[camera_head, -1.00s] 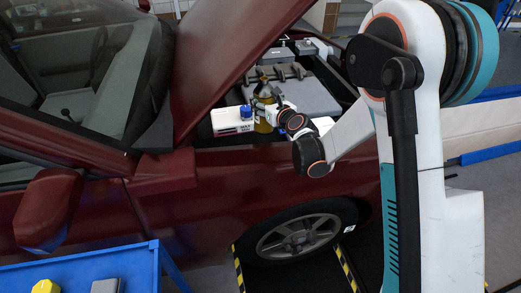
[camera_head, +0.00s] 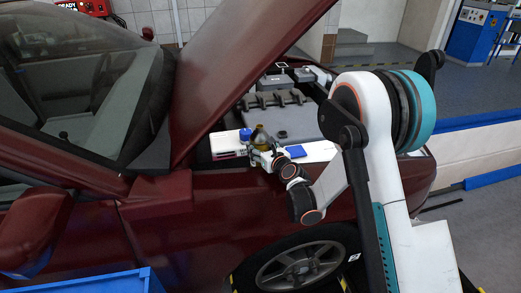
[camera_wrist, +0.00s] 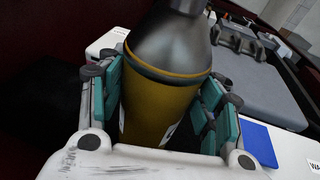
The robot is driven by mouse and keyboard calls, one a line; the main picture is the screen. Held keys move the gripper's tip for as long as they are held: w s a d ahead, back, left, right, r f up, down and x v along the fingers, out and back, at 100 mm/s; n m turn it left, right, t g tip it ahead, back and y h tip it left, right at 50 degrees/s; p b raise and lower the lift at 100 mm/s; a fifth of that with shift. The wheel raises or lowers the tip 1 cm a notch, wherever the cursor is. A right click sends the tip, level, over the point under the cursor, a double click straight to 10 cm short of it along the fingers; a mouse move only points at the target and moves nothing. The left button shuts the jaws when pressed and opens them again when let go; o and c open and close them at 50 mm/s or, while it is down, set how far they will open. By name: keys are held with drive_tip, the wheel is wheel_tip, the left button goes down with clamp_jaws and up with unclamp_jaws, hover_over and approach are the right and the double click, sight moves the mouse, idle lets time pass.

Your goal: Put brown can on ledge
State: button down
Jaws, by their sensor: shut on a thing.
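The brown can (camera_wrist: 158,105) is a yellow-brown container with a dark grey conical top. My gripper (camera_wrist: 163,115) is shut around its body, with teal finger pads on both sides in the wrist view. In the head view the can (camera_head: 261,137) is at the near edge of the open engine bay, with my gripper (camera_head: 263,152) in front of it and hiding its lower part. A white, ledge-like surface (camera_head: 320,151) lies just right of the can. I cannot tell whether the can's base touches anything.
A white tank (camera_head: 226,143) with a blue cap (camera_head: 246,134) is close left of the can. A blue patch (camera_head: 296,151) lies on the white surface. The raised red hood (camera_head: 250,65) slopes above. The grey engine cover (camera_head: 290,122) is behind.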

drive_tip(key=c, duration=0.5)
unclamp_jaws()
